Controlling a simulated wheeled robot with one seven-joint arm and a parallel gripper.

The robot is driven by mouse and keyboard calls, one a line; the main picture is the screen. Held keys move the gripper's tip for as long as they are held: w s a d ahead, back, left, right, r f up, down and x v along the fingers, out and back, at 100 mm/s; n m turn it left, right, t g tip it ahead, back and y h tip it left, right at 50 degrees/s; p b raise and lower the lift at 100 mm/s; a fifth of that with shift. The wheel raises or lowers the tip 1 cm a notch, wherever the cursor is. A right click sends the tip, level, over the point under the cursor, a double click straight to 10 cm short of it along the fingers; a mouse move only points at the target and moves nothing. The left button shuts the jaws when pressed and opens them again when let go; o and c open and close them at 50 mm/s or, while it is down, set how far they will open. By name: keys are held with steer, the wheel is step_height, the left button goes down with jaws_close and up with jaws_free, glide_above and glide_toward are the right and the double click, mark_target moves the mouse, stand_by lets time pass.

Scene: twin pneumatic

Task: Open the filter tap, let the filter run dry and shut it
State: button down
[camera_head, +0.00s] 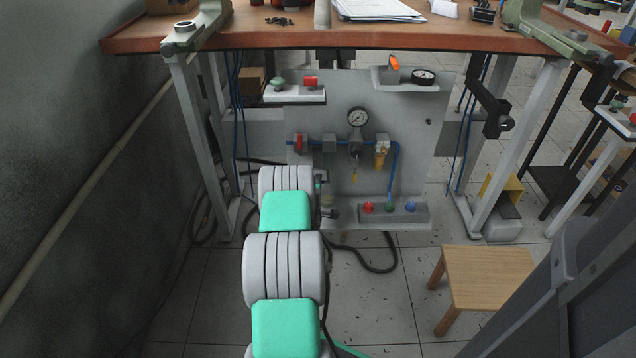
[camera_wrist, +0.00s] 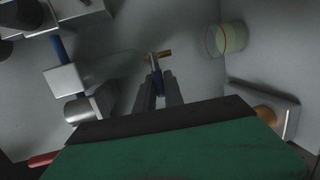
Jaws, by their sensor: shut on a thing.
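My gripper (camera_wrist: 158,92) is shut on a small dark blue part in the wrist view, at the fingertips. A brass-coloured crossbar (camera_wrist: 160,55) sits just beyond the fingertips; it looks like part of the small tap. A clear round bowl (camera_wrist: 229,39) with pale yellowish contents and a red ring is to its upper right, apart from the fingers. I cannot tell if the tap is open or if anything runs from it. In the head view my arm hides the gripper and the part it holds.
The grey panel (camera_head: 416,165) under the workbench (camera_head: 350,40) carries a gauge (camera_head: 358,117), a red handle (camera_head: 299,142) and blue tubing (camera_head: 395,175). A shelf with red, green and blue knobs (camera_head: 389,207) juts out low. A wooden stool (camera_head: 487,275) stands at the right.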

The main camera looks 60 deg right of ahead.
stand_by(0.4)
steer(key=c, duration=1.5)
jaws_free()
steer(key=shift+o, duration=0.2)
steer(key=p+v, duration=0.2)
steer(key=v, duration=0.5)
steer(key=shift+s+a, duration=0.15)
steer(key=shift+a, duration=0.25)
steer(key=shift+r, duration=0.1)
